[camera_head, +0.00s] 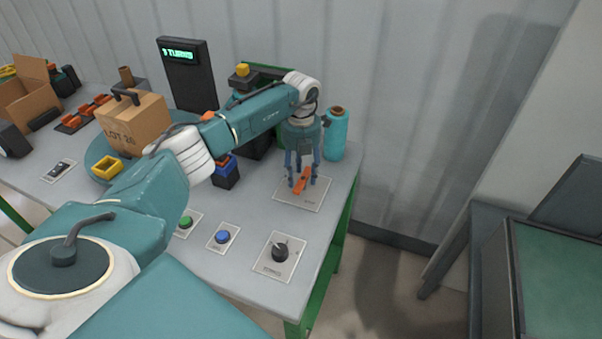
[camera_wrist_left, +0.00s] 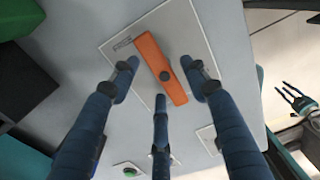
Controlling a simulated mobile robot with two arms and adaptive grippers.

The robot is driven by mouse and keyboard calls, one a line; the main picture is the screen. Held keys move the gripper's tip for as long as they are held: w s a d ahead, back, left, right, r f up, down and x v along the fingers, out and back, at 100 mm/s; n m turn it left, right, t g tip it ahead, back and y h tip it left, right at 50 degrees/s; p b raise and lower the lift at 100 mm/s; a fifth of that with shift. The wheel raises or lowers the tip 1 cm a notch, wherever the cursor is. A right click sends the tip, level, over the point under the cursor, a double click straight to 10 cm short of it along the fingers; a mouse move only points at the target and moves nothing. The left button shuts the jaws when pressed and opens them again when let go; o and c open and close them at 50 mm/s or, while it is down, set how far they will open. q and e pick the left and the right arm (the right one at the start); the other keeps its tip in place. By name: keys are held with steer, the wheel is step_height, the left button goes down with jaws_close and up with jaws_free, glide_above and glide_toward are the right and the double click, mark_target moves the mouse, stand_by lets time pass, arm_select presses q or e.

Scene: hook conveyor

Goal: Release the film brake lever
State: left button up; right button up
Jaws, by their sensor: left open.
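The orange brake lever (camera_wrist_left: 161,69) turns on a dark pivot in the middle of a pale square plate (camera_wrist_left: 203,22) on the table; the plate's label is too small to read. In the head view the lever (camera_head: 302,181) is near the table's right edge, partly behind the fingers. My left gripper (camera_head: 303,180) points down over it, open and empty. In the left wrist view its blue fingers (camera_wrist_left: 163,80) stand apart on different sides of the lever; contact cannot be told. My right gripper (camera_wrist_left: 297,98) shows small at the right edge, fingers apart.
A teal film roll (camera_head: 336,135) stands just behind the plate. A black knob (camera_head: 280,252), a blue button (camera_head: 222,237) and a green button (camera_head: 185,222) are nearer the front. A cardboard box (camera_head: 135,122) sits on a turntable at left. A display (camera_head: 184,72) stands behind.

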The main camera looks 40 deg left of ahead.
mark_target(301, 177)
arm_select(q)
steer(key=shift+r, duration=0.1)
step_height(301, 177, up, 12)
stand_by(0.4)
stand_by(0.5)
